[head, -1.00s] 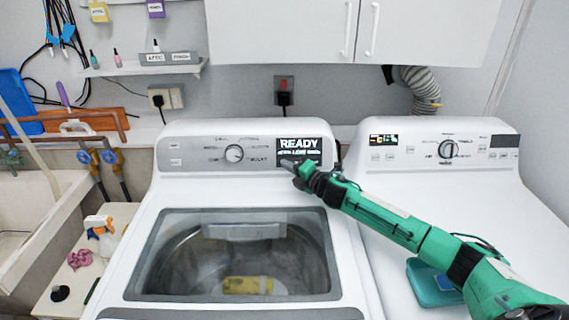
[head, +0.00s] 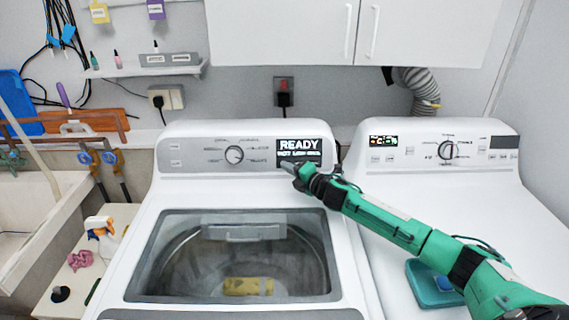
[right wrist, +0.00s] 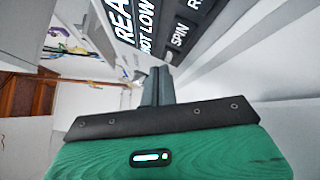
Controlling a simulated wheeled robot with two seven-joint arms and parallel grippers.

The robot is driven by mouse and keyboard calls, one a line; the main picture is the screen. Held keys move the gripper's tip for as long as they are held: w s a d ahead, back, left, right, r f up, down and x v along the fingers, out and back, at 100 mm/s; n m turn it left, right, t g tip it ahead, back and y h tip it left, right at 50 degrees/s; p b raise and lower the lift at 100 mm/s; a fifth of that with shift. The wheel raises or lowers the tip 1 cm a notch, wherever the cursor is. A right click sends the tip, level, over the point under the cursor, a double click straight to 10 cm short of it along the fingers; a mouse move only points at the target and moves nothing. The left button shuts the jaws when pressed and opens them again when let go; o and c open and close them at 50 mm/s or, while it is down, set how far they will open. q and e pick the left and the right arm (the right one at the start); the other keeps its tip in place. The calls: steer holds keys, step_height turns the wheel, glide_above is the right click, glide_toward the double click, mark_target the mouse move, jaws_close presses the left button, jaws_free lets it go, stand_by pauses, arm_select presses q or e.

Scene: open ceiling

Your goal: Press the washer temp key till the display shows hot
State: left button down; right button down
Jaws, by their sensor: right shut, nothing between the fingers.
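The washer's panel carries a dark display (head: 299,148). It reads READY, with a second line that starts HOT LOW; its end is too small to read. The display shows at a steep angle in the right wrist view (right wrist: 133,25), where a SPIN label (right wrist: 179,36) sits below it. My right gripper (head: 286,165) is shut and empty, its tips just under the display's lower left part. Its fingers also show in the right wrist view (right wrist: 157,80), close to the panel; I cannot tell if they touch it. The temp key is not distinguishable. My left gripper is out of view.
The washer (head: 130,262) has a glass lid with a yellow thing under it. A dryer (head: 400,178) stands to the right, a teal box (head: 432,284) on its top. A white cupboard (head: 290,30) hangs above. A sink (head: 35,215) is at left.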

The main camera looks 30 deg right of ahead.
steer(key=shift+s+r, duration=0.1)
steer(key=shift+s, duration=0.1)
steer(key=shift+a, duration=0.1)
steer(key=s, duration=0.1)
steer(key=s+a+r+p, duration=0.1)
steer(key=s, duration=0.1)
steer(key=s+a+p, duration=0.1)
steer(key=shift+s+r, duration=0.15)
steer(key=shift+r, duration=0.2)
steer(key=shift+f, duration=0.1)
stand_by(0.8)
